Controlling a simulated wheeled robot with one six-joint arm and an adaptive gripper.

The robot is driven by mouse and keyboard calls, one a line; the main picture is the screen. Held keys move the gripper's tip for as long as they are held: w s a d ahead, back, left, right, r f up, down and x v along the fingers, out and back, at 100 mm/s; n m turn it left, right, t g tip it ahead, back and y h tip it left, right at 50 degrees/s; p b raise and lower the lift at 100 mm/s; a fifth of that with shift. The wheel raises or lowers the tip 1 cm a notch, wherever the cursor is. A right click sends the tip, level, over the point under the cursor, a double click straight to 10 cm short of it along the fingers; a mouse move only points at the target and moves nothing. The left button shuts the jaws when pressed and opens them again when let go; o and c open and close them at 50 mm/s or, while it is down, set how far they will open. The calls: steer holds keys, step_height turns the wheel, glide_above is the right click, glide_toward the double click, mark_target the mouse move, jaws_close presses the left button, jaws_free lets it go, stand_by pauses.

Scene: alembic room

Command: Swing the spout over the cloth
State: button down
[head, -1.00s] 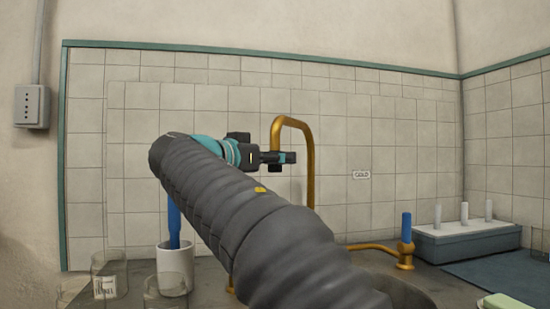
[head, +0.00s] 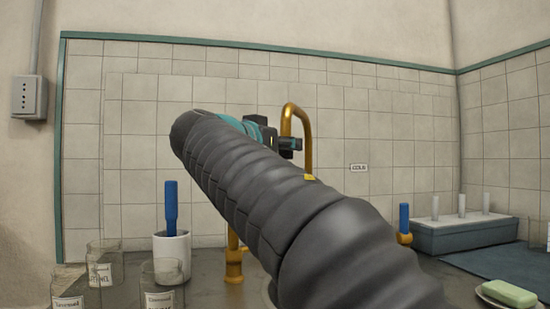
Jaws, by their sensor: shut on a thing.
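The brass spout (head: 308,135) is a tall arch standing up from behind my arm, its outer end bent down. My gripper (head: 289,144) is at that bent-down end and is shut on the spout; my arm partly hides the grip. The spout's lower part is hidden behind my arm. A flat dark blue cloth (head: 500,262) lies on the counter at the far right, well away from the spout's end.
A white cup (head: 172,260) with a blue-handled tool and several glass jars (head: 105,270) stand at left. A blue tap handle (head: 404,217), a grey box with white pegs (head: 465,235) and green soap (head: 509,293) are at right. The tiled wall is behind.

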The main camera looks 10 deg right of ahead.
steer(key=s+d+n+t+y+b, duration=0.1)
steer(key=s+d+b, duration=0.1)
steer(key=d, duration=0.4)
steer(key=s+d+n+t+y+b, duration=0.1)
steer(key=d+b, duration=0.1)
steer(key=d, duration=0.5)
steer(key=shift+s+t+y+b, duration=0.3)
steer(key=shift+s+y, duration=0.05)
steer(key=shift+y, duration=0.05)
steer(key=c, duration=0.8)
jaws_free()
steer(key=shift+d, duration=0.2)
steer(key=shift+c, duration=0.2)
steer(key=shift+a, duration=0.1)
steer(key=v, duration=1.2)
